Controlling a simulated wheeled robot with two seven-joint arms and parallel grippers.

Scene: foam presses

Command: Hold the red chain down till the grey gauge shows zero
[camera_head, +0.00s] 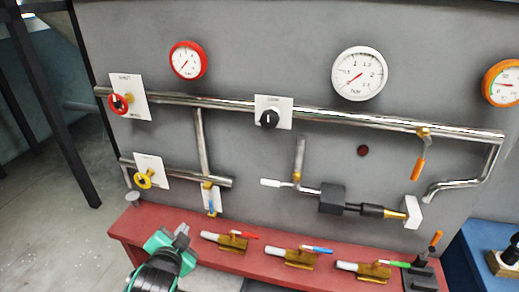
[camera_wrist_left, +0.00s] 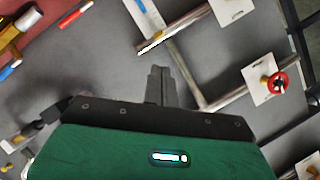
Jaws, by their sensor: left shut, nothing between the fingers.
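I see no red chain in either view. A large round gauge (camera_head: 360,74) with a pale grey-white rim is on the grey panel, right of centre; its red needle points down-left, and I cannot read its exact value. My left gripper (camera_head: 183,230) is at the lower left of the head view, in front of the red bench and below the pipes. In the left wrist view its fingers (camera_wrist_left: 158,72) are together and empty, pointing at the panel near a pipe. My right gripper is not in view.
A red-rimmed gauge (camera_head: 188,60) and an orange-rimmed gauge (camera_head: 502,83) flank the large one. A red knob (camera_head: 120,103) and a yellow knob (camera_head: 144,179) sit at left. Brass valves (camera_head: 232,241) with coloured levers line the red bench (camera_head: 330,255). Pipes (camera_head: 340,117) cross the panel.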

